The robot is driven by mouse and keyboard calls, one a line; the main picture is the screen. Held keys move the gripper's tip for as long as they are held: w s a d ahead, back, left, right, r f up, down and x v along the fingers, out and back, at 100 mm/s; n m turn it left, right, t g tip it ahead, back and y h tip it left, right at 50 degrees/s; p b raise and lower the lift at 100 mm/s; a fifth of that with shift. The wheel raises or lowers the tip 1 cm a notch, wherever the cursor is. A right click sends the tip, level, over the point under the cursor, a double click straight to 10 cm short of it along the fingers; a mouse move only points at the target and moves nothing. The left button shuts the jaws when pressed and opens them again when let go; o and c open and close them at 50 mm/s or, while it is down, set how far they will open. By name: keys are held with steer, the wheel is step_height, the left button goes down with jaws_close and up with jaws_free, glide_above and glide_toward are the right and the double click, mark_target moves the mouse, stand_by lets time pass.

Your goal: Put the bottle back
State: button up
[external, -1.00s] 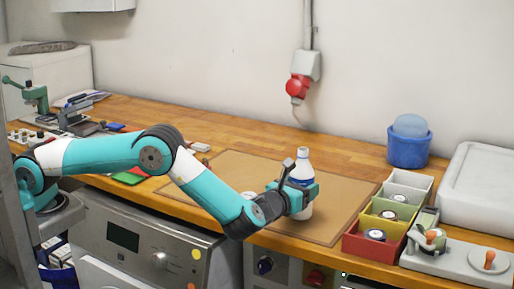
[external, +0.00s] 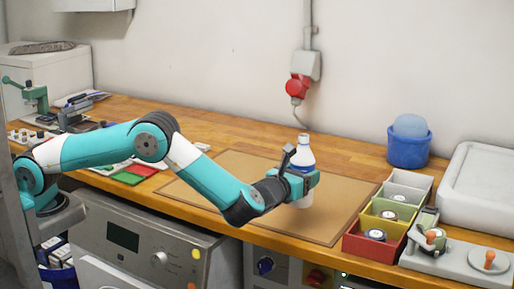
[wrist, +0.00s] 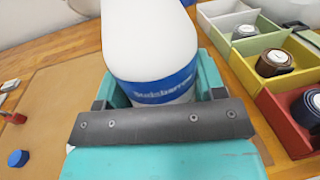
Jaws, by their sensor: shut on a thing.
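A white bottle with a blue label (external: 302,156) is upright in my gripper (external: 303,182), above the brown mat (external: 240,170). In the wrist view the bottle (wrist: 150,45) fills the top middle, with its blue label band between the teal jaws. My gripper is shut around its body. The bottle's base shows below the jaws in the external view and appears clear of the mat.
Red (external: 357,247), yellow and white bins with round rolls stand right of the bottle. Behind are a blue bucket (external: 408,150) and a white case (external: 480,190). A small blue piece (wrist: 18,158) and a red-tipped item (wrist: 14,116) lie on the mat's left.

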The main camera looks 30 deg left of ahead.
step_height(320, 180, up, 20)
steer(key=w+a+m+h+p, duration=0.1)
steer(key=w+a, duration=0.3)
steer(key=a, duration=0.8)
steer(key=w+a+h, duration=0.1)
steer(key=w+a, duration=0.3)
steer(key=a, duration=0.8)
step_height(320, 180, down, 25)
steer(key=b, duration=0.5)
steer(key=shift+r, duration=0.1)
steer(key=o, duration=1)
steer(key=shift+b, duration=0.3)
steer(key=shift+o, duration=0.5)
